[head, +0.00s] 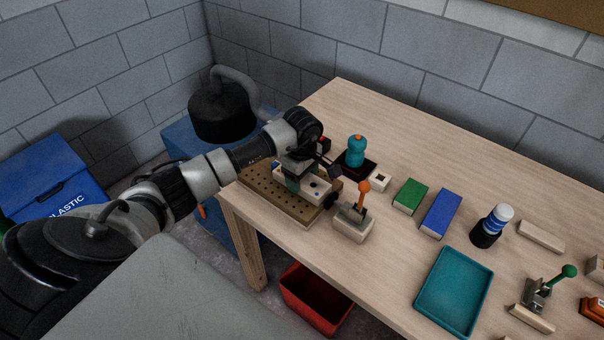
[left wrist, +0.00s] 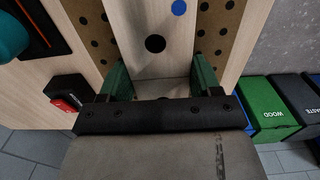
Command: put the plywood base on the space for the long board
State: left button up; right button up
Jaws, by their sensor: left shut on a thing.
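The plywood base (head: 318,188) is a pale wooden piece with black dots and a blue dot. It sits low over or on the brown perforated board (head: 258,187) at the table's left end; I cannot tell if it touches it. My left gripper (head: 294,182) is shut on the base. In the left wrist view the base (left wrist: 152,64) lies between the green fingers (left wrist: 160,84), with the perforated board (left wrist: 215,35) showing on both sides. The space for the long board cannot be made out. My right gripper is not in view.
A teal-topped tool (head: 355,150) on a black base and an orange-handled clamp (head: 355,219) stand close by. Green (head: 410,196) and blue (head: 441,213) blocks and a teal tray (head: 454,291) lie to the right. A red bin (head: 316,299) is below the table edge.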

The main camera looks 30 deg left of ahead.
pick_arm(q)
jog(key=shift+f, duration=0.1)
jog(key=o, duration=0.9)
jog(key=shift+o, duration=0.2)
jog(key=shift+r, duration=0.3)
notch_tip(320, 180, up, 12)
jog(key=b, duration=0.3)
jog(key=shift+f, duration=0.15)
